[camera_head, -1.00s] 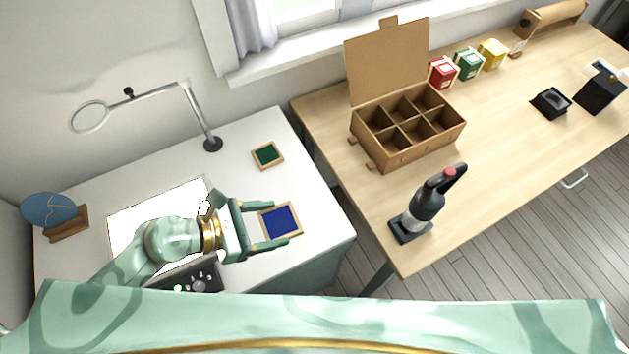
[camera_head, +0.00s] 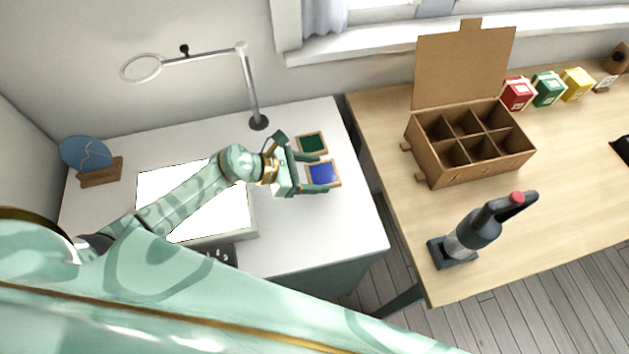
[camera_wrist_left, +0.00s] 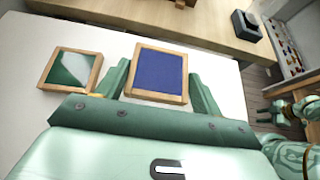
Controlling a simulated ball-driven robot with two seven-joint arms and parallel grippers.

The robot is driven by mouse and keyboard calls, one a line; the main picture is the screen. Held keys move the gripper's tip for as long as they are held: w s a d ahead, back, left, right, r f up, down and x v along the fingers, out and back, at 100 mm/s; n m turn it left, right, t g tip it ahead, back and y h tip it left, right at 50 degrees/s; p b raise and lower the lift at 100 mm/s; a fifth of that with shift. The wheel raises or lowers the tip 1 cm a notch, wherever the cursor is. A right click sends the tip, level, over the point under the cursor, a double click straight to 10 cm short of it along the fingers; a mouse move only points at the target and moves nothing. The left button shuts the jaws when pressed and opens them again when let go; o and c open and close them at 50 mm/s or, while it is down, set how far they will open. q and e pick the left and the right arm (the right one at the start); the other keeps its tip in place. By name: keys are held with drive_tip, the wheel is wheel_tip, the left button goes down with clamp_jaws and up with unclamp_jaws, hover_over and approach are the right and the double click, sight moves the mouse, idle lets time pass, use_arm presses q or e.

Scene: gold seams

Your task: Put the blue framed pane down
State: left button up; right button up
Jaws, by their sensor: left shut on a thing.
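The blue framed pane (camera_head: 323,174), a blue square in a light wood frame, is between the fingers of my left gripper (camera_head: 321,173) over the right part of the white table. In the left wrist view the pane (camera_wrist_left: 160,70) sits between the two green fingers (camera_wrist_left: 162,88), which are shut on its frame. I cannot tell whether it touches the table top. The green framed pane (camera_head: 312,144) lies just behind it, apart from it; it also shows in the left wrist view (camera_wrist_left: 72,69). My right gripper (camera_wrist_left: 272,110) seems to show small at the right edge there; its jaws are unclear.
A white light panel (camera_head: 215,212) lies left of the panes on the white table (camera_head: 300,235). A ring lamp (camera_head: 258,122) stands behind. A blue disc (camera_head: 85,153) rests in a wooden stand. The wooden table (camera_head: 390,130) at right holds a divided cardboard box (camera_head: 480,165) and a dark bottle-shaped tool (camera_head: 478,230).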

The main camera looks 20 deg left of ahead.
sight(313, 178)
use_arm(q)
drive_tip(key=shift+w+a+f, duration=0.2)
drive_tip(key=shift+w+f, duration=0.4)
drive_tip(key=shift+f, duration=0.1)
drive_tip(key=shift+w+f+b, duration=0.1)
drive_tip(key=shift+f+b, duration=0.75)
drive_tip(key=shift+f, duration=0.7)
drive_tip(key=shift+f, duration=0.15)
drive_tip(key=o, duration=1.1)
